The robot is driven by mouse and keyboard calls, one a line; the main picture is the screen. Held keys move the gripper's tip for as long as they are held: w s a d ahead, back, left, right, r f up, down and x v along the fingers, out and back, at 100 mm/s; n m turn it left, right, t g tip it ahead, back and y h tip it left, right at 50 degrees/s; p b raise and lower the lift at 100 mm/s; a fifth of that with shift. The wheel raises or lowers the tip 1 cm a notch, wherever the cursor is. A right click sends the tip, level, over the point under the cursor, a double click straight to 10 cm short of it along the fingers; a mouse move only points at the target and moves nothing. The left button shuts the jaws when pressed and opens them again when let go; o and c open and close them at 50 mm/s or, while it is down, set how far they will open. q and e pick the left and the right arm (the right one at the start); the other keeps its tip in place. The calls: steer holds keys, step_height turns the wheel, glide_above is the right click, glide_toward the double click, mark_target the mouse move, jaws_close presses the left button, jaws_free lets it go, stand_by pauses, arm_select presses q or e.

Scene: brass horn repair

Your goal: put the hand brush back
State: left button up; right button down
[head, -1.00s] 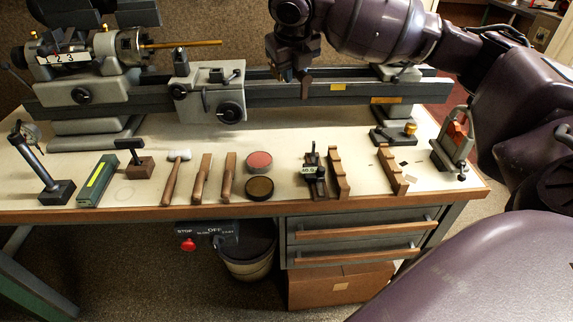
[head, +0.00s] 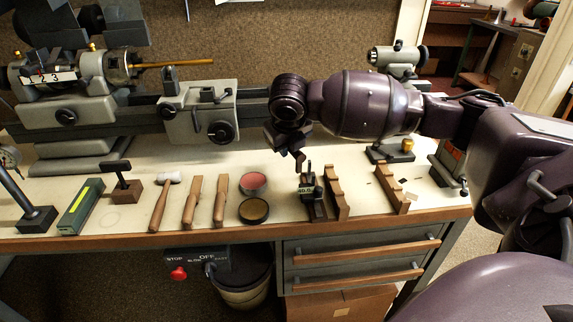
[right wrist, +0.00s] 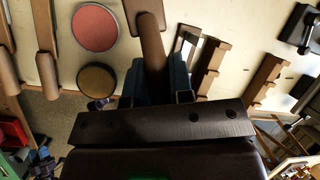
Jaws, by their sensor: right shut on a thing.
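My right gripper (head: 297,152) is above the bench, behind and slightly left of a small dark gauge stand. In the right wrist view, its fingers (right wrist: 155,88) are shut on a brown wooden handle (right wrist: 152,45), which I take to be the hand brush. A darker, wider part (right wrist: 147,8) shows at the handle's far end, cut off by the picture edge. In the head view the held thing is mostly hidden by the gripper, and I cannot make out bristles. My left gripper is not in view.
Below are the gauge stand (head: 312,197) and two notched wooden racks (head: 337,192) (head: 392,188). Left of them are a red round tin (head: 253,181), a brown one (head: 254,210), two wooden tools (head: 192,203) (head: 220,199) and a mallet (head: 161,204). A lathe (head: 197,110) stands behind.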

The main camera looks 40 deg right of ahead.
step_height(320, 180, down, 5)
steer(key=shift+f+b, duration=0.1)
steer(key=shift+b, duration=0.45)
steer(key=shift+f, duration=0.15)
steer(key=shift+f, duration=0.25)
steer(key=c, duration=1)
jaws_free()
